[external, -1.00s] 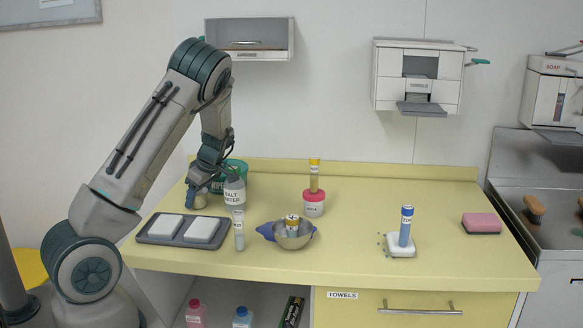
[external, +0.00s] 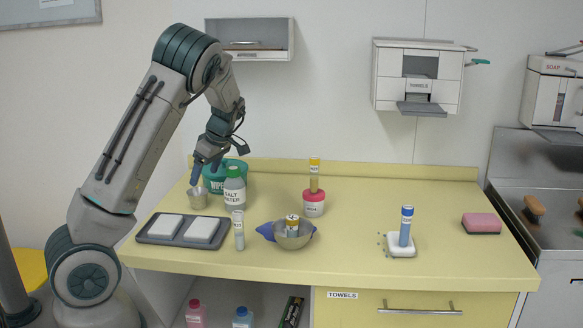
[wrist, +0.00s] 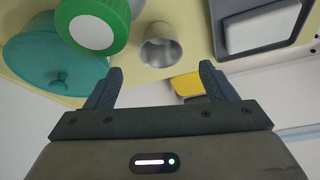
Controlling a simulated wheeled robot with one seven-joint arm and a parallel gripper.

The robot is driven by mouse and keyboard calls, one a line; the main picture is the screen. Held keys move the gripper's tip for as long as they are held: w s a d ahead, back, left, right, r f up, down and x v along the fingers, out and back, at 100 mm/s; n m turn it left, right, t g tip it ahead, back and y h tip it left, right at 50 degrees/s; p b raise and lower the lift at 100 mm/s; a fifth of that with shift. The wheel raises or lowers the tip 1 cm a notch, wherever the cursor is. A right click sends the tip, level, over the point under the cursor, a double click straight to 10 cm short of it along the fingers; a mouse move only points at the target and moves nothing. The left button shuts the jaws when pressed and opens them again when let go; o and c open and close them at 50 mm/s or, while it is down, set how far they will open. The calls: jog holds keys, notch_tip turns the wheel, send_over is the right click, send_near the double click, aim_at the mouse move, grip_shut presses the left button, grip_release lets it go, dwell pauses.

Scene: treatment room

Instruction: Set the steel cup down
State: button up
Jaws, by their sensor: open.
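The steel cup (external: 197,198) stands upright on the yellow counter, behind the grey tray and left of the salt water bottle. In the wrist view the steel cup (wrist: 160,47) shows its open, empty mouth beyond my fingertips. My gripper (external: 208,167) is open and empty, above the cup and apart from it. In the wrist view both fingers of my gripper (wrist: 158,75) are spread wide with nothing between them.
The salt water bottle (external: 234,190) with its green cap and the teal wipes tub (external: 214,184) stand close right of and behind the cup. The grey tray (external: 153,238) holds two white pads in front. The counter's right middle has free room.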

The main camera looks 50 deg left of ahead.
jog(key=shift+v, duration=1.65)
jog(key=s+d+r+m+t+h, duration=0.25)
jog(key=d+m, duration=0.35)
jog(key=d, duration=0.4)
jog(key=s+d+r+m+t+h, duration=0.1)
jog(key=s+d+r+m+t, duration=0.2)
jog(key=d+m, duration=0.45)
jog(key=s+d+m, duration=0.9)
jog(key=s+d, duration=0.2)
jog(key=d, duration=0.2)
jog(key=shift+s+d+r+h, duration=0.2)
jog(key=shift+s+d+h, duration=0.05)
jog(key=shift+s+h, duration=0.15)
